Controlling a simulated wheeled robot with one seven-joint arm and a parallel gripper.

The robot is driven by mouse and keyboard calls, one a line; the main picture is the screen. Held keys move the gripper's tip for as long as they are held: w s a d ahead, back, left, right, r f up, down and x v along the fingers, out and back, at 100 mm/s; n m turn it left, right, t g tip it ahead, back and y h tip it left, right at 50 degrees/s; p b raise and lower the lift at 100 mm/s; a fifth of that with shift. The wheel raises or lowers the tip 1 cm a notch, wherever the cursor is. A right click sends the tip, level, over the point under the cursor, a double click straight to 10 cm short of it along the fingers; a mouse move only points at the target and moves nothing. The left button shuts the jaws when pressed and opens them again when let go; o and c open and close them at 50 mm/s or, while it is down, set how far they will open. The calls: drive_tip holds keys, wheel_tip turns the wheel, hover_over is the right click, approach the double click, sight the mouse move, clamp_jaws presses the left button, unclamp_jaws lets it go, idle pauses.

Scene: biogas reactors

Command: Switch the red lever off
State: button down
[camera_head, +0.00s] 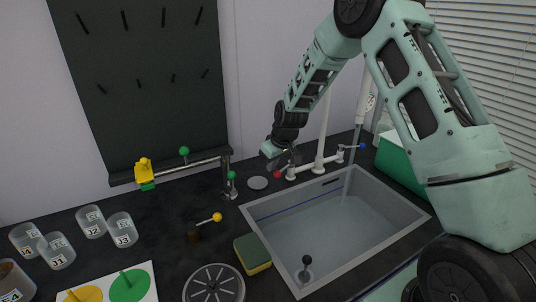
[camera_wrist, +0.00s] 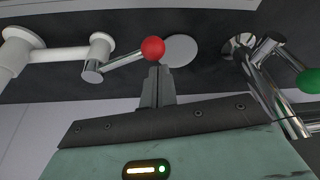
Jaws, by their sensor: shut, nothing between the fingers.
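The red lever is a metal rod with a red ball end (camera_head: 278,174) on the left of the white faucet base (camera_head: 305,170) behind the sink. In the wrist view, the red ball (camera_wrist: 153,47) is at top centre, its rod running left to the white pipe fitting (camera_wrist: 100,47). My gripper (camera_head: 284,163) is just above and beside the red ball in the head view. In the wrist view, my gripper (camera_wrist: 158,72) is shut and empty, its fingertips close to the ball. I cannot tell whether they touch it.
A blue-ended lever (camera_head: 361,147) is on the faucet's right side. A green-knobbed metal tap (camera_head: 231,176) stands left of the red lever. The sink (camera_head: 335,222) holds water. A sponge (camera_head: 252,254), a yellow-knobbed lever (camera_head: 216,217) and labelled cups (camera_head: 122,230) are on the counter.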

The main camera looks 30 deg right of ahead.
drive_tip(key=shift+s, duration=0.3)
